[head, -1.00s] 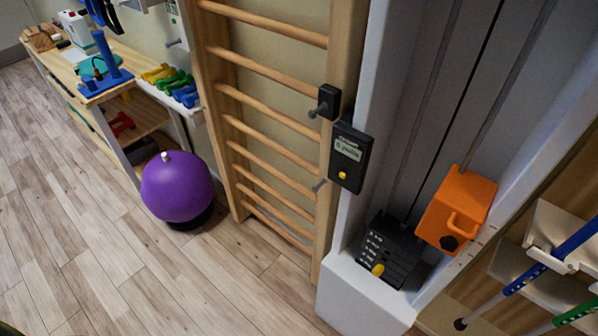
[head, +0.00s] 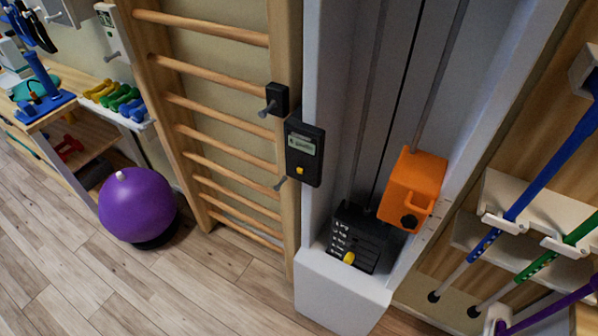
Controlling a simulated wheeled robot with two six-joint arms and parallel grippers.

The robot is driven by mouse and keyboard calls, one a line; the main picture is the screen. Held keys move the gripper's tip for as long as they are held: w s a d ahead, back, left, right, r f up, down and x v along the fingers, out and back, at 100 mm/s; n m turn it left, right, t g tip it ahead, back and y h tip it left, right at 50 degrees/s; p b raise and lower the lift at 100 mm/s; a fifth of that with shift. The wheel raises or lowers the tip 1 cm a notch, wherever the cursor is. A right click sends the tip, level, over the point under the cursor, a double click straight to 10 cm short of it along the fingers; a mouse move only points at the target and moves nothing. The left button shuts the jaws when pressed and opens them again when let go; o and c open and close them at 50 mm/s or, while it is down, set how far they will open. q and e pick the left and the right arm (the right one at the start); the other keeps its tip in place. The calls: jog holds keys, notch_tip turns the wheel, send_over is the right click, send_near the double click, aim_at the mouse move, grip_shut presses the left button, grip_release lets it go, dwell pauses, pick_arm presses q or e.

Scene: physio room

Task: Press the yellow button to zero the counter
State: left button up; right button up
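The counter (head: 304,152) is a dark box with a small grey display, fixed upright on the white frame of the weight machine near the middle of the head view. The display text is too small to read surely. Its round yellow button (head: 300,170) sits below the display and is uncovered. A second yellow knob (head: 348,258) is at the black weight stack (head: 357,236), lower down. Neither of my grippers shows in the head view.
Wooden wall bars (head: 222,90) stand left of the machine, with a black bracket and peg (head: 277,99). A purple ball (head: 137,205) rests at left. Crutches (head: 540,185) hang at right. The floor at front left is clear.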

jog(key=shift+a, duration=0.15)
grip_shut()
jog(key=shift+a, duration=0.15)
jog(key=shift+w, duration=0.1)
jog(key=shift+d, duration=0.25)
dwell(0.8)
